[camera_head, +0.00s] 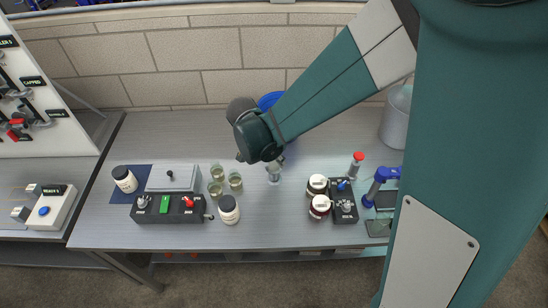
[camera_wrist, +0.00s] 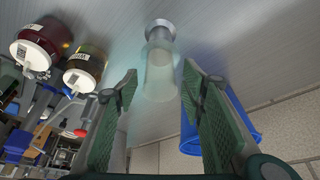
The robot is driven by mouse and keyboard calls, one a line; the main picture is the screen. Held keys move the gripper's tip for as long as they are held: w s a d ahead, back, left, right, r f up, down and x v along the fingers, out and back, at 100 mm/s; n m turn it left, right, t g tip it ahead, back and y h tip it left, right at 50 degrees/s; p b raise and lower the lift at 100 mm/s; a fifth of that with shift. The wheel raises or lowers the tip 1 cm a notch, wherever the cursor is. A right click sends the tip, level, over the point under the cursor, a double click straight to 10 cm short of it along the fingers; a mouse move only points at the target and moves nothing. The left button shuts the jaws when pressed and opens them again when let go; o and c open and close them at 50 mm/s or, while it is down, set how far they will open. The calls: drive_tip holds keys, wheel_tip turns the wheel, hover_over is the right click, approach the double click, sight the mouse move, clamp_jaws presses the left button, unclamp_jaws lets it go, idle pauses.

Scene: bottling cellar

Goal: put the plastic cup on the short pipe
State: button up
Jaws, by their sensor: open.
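A translucent, pale green plastic cup (camera_wrist: 160,82) shows in the wrist view, straight ahead between my fingertips. A short pale grey pipe (camera_wrist: 160,30) stands on the bench just beyond the cup, in line with it. The cup appears to meet the pipe's end; whether it fully rests on it is hard to tell. In the head view the cup (camera_head: 274,172) shows as a small clear shape just below my gripper (camera_head: 268,157). My gripper's green fingers (camera_wrist: 160,78) are open, one on each side of the cup, with gaps visible.
Two dark jars (camera_head: 317,184) and another control box (camera_head: 343,200) are to the right. A blue container (camera_head: 269,101) is behind my gripper.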

drive_tip(key=p+v, duration=0.1)
drive_tip(key=v, duration=1)
drive_tip(key=shift+r, duration=0.1)
idle(0.7)
drive_tip(key=s+d+r+n+t+y, duration=0.1)
drive_tip(key=s+d+r+n, duration=0.3)
drive_tip(key=d, duration=0.7)
drive_tip(key=s+d+r+n+t+y, duration=0.2)
drive_tip(key=s+d+r+n, duration=0.3)
drive_tip(key=s+d, duration=0.7)
drive_tip(key=shift+s+r+t, duration=0.5)
drive_tip(key=shift+r, duration=0.9)
drive_tip(key=shift+d, duration=0.1)
drive_tip(key=shift+f+b, duration=1.2)
drive_tip(key=shift+f, duration=0.1)
